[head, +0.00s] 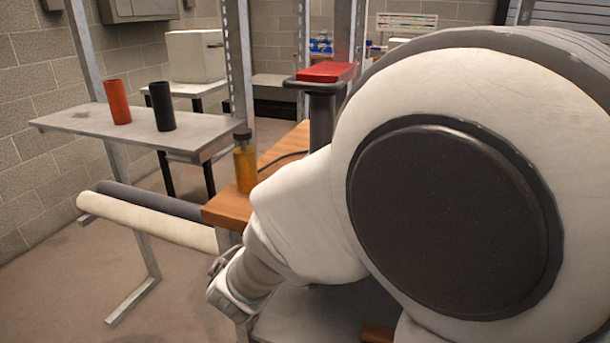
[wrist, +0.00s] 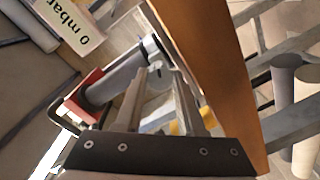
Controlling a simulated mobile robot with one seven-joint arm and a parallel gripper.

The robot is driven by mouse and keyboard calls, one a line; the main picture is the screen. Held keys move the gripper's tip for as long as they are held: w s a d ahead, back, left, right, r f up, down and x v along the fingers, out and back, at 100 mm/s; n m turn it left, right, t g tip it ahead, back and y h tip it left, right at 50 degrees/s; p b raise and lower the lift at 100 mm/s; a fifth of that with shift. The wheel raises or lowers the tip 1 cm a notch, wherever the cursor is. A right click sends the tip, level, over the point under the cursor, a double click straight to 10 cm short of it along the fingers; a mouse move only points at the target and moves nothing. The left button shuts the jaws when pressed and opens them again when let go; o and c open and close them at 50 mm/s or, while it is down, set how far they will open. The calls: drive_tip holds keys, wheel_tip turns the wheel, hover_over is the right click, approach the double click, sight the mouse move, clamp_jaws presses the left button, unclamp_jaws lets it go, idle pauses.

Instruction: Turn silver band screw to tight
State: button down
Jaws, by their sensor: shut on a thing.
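In the wrist view a silver band (wrist: 152,47) wraps the end of a dark grey cylinder, just beyond my fingertips. My gripper (wrist: 163,78) reaches up to it with both fingers. The tips are shut on the small silver band screw (wrist: 159,71) at the band's near side. The screw is mostly hidden by the tips, so how tight it is cannot be told. In the head view my large white arm covers the right side, and the band and screw are not seen there.
A red-topped dark cylinder (head: 322,105) stands by the wooden bench (head: 228,210), with an amber bottle (head: 245,165) on it. A wooden board (wrist: 212,62) runs close right of my fingers. A "0 mbar" label (wrist: 70,27) is upper left. Orange (head: 117,102) and black (head: 161,106) cylinders stand on a shelf.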

drive_tip(key=shift+r, duration=0.15)
drive_tip(key=c, duration=0.5)
unclamp_jaws()
drive_tip(key=shift+a+f, duration=0.1)
drive_tip(key=shift+f, duration=0.1)
